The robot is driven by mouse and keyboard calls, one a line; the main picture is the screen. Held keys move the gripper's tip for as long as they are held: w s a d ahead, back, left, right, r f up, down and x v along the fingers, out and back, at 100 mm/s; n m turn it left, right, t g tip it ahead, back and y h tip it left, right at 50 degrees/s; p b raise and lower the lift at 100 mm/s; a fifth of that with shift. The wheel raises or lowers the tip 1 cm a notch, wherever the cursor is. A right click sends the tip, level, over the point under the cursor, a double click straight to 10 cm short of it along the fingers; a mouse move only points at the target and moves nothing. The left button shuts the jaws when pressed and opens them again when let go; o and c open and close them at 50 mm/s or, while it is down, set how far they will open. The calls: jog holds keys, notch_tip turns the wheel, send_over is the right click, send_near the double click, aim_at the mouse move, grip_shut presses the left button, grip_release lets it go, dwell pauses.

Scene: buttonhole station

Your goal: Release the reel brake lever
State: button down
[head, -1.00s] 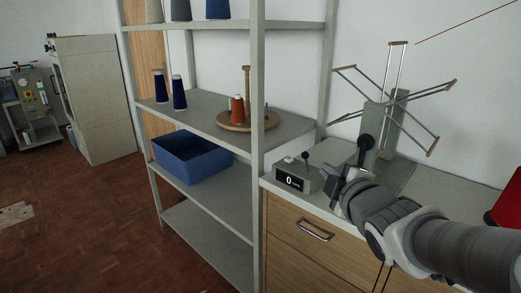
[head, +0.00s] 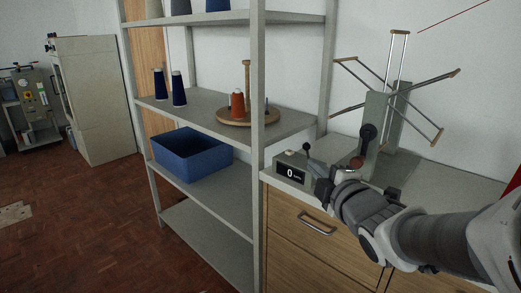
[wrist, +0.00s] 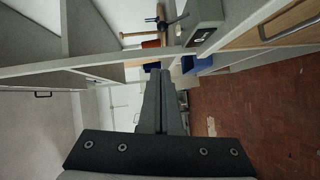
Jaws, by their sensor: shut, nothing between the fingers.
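The yarn reel (head: 397,88) with its spread arms stands on a grey post on the counter. A lever with a black round knob (head: 368,132) stands upright in front of the post. A red-brown knob (head: 357,162) sits just below it. I cannot tell which of these is the brake. A grey counter box (head: 291,174) reading 0, with a small black-knobbed lever (head: 306,147), stands to the left; the box also shows in the wrist view (wrist: 205,22). My gripper (head: 318,178) is shut and empty, beside the box in the picture. Its fingers (wrist: 166,75) lie together in the wrist view.
A grey shelf rack (head: 258,130) stands left of the counter, with an upright close to the box. It holds cones and a blue bin (head: 192,158). A wooden drawer front (head: 325,240) lies below the counter.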

aim_at(308, 154)
jog(key=d+b+x, duration=0.1)
jog(key=d+x, duration=0.1)
jog(key=x, duration=0.9)
jog(key=shift+w+d+f+b, duration=0.3)
jog(key=shift+w+d, duration=0.05)
jog(key=shift+w, duration=0.1)
jog(key=shift+r+p, duration=0.2)
jog(key=shift+p, duration=0.15)
jog(key=shift+w+d+p, duration=0.1)
jog(key=shift+d+p, duration=0.05)
jog(key=shift+p, duration=0.3)
